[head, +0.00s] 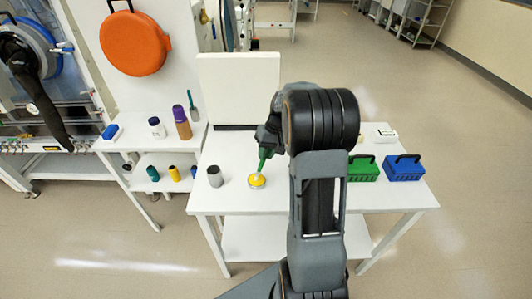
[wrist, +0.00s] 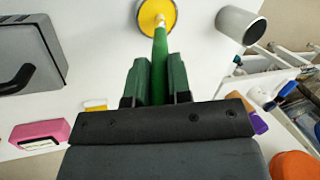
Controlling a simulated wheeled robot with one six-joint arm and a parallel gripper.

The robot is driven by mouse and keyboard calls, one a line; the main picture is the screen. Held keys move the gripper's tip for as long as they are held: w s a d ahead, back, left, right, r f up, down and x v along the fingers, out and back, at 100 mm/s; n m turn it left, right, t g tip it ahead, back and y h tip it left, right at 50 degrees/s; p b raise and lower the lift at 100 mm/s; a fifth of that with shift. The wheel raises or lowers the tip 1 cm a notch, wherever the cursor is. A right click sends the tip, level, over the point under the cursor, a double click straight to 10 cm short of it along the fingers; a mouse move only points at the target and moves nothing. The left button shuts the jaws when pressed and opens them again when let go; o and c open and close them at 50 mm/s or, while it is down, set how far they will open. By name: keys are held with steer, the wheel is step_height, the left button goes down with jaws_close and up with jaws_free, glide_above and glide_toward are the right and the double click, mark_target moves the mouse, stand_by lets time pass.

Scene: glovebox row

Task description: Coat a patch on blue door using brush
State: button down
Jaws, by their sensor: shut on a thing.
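My gripper (head: 267,148) is shut on the green handle of a brush (head: 263,162), above the white table. The wrist view shows the brush (wrist: 160,55) between the two fingers of my gripper (wrist: 158,75), its tip pointing away from them. The tip is over or in a round dish of yellow paint (head: 257,181); I cannot tell if it touches. The dish (wrist: 146,14) also shows at the top of the wrist view. A round blue door or port ring (head: 38,38) is on the glovebox at the far left, partly covered by a hanging black glove (head: 32,85).
A grey cup (head: 215,176) stands left of the dish. A green case (head: 363,169) and a blue case (head: 403,168) are on the right. An upright white panel (head: 238,88) stands at the back. An orange round cover (head: 135,43) hangs left, above a shelf with bottles.

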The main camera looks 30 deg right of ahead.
stand_by(0.4)
steer(key=shift+r+p, duration=2.6)
steer(key=shift+r, duration=0.9)
